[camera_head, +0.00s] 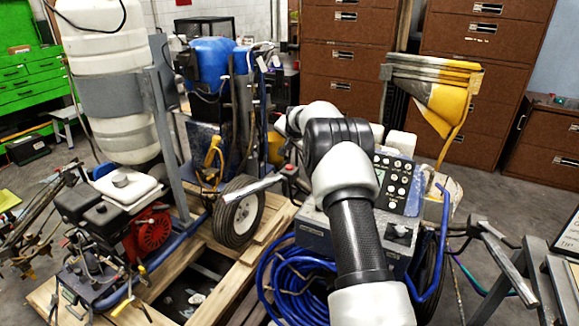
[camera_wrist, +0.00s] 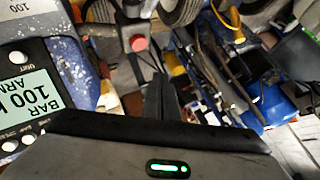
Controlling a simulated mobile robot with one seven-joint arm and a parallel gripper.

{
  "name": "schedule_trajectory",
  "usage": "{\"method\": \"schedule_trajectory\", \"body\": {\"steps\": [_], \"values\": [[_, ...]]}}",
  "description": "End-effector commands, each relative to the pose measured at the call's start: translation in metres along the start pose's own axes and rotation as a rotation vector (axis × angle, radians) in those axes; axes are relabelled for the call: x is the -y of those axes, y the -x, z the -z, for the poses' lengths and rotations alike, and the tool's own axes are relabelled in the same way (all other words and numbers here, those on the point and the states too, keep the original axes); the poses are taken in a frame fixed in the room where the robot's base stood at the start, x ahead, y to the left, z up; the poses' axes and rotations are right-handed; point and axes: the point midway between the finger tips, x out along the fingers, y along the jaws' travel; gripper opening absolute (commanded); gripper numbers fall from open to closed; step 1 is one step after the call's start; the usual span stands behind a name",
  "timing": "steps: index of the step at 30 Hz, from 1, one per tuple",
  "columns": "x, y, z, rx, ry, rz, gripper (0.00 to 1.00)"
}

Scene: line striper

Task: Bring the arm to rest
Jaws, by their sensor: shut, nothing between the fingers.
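My arm (camera_head: 355,220) reaches up from the bottom of the head view over the line striper, then bends left at a black joint. My gripper (camera_wrist: 160,85) shows in the wrist view as dark fingers beyond its grey body with a green light. The fingers are together and hold nothing. In the head view I cannot make out the fingers behind the arm. The striper's control panel (camera_head: 398,183) with round buttons is just right of my arm; a panel with a green display (camera_wrist: 35,95) is left of the gripper in the wrist view.
Blue hose coils (camera_head: 290,285) lie beside my arm. A wheel (camera_head: 240,213) and a wooden pallet (camera_head: 170,300) are to the left, with a white tank (camera_head: 115,110) behind. Brown cabinets (camera_head: 345,60) close off the back.

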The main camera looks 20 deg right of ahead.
Motion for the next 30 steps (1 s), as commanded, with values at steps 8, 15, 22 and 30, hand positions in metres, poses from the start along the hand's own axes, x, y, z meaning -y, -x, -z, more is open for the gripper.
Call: {"method": "schedule_trajectory", "body": {"steps": [8,15,22,30], "values": [[0.0,0.0,0.0,0.0,0.0,0.0,0.0],[0.002,0.003,0.001,0.0,0.004,0.001,0.0],[0.036,0.085,-0.003,0.033,0.12,-0.005,0.0],[0.048,0.255,-0.045,0.112,0.363,-0.032,0.0]]}}
